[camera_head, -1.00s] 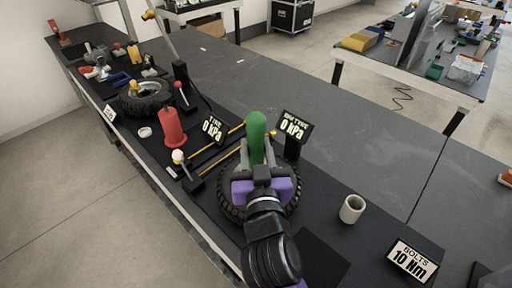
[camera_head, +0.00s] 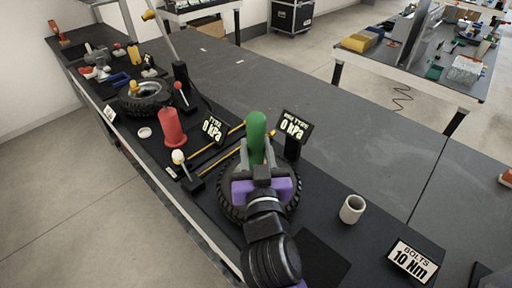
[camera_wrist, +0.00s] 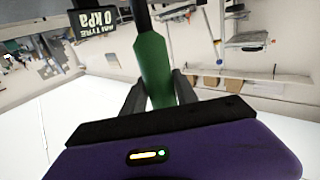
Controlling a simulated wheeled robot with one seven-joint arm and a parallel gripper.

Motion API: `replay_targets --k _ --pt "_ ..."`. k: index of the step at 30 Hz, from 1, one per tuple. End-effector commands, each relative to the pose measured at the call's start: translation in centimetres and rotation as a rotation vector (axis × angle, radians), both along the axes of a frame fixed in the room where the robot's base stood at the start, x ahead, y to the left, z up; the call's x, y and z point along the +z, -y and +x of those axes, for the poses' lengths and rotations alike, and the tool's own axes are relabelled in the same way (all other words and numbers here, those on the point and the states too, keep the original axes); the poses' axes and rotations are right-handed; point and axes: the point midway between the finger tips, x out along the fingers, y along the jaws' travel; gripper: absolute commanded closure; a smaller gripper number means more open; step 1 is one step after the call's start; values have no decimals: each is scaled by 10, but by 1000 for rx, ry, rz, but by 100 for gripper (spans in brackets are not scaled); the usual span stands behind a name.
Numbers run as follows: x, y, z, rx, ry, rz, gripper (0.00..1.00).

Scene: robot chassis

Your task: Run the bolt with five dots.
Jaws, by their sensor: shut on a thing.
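My gripper (camera_head: 260,160) is over the front tyre (camera_head: 228,193) and is shut on a green handle (camera_head: 256,130) that stands upright above it. In the wrist view the green handle (camera_wrist: 154,70) sits between the two fingers, with a dark shaft beyond it. The bolts and their dots are hidden under my gripper and arm. A sign reading "BOLTS 10 Nm" (camera_head: 412,260) stands at the lower right.
A white cup (camera_head: 352,209) stands right of the tyre. Two kPa displays (camera_head: 214,129) (camera_head: 294,125) stand behind it. A red cone-like piece (camera_head: 172,128), a white-knobbed lever (camera_head: 179,157) and a second tyre (camera_head: 146,98) lie to the left.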

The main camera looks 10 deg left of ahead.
Motion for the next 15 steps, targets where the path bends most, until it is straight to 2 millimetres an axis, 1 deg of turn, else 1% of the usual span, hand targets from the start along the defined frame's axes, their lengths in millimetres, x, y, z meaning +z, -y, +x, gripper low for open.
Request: replay_targets --k 1,5,15 --pt "-4 0 0 -1 -9 -3 100" --pt "4 0 0 -1 -9 -3 100" --pt "43 0 0 0 -2 0 100"
